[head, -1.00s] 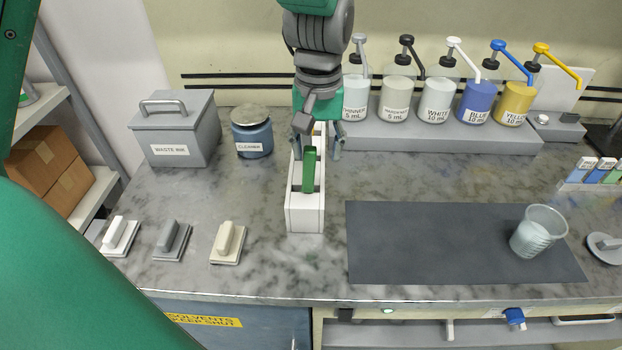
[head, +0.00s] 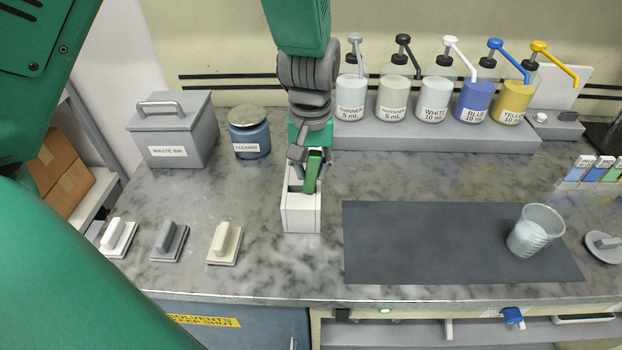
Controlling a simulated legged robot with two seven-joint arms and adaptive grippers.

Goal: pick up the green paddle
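The green paddle (head: 312,172) stands in a narrow white holder (head: 301,214) in the middle of the bench, its green upper part showing and tilted slightly. My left gripper (head: 309,174) has come down from behind over the holder, with a finger to each side of the paddle. The fingers look close to the paddle, but I cannot tell whether they touch it. The paddle's lower end is hidden inside the holder. My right gripper is not in view.
A dark mat with a beaker (head: 535,231) lies to the right. Pump bottles (head: 435,98) stand on a grey riser behind. A cleaner jar (head: 249,133) and waste ink box (head: 174,133) stand back left. Several handled blocks (head: 224,243) sit front left.

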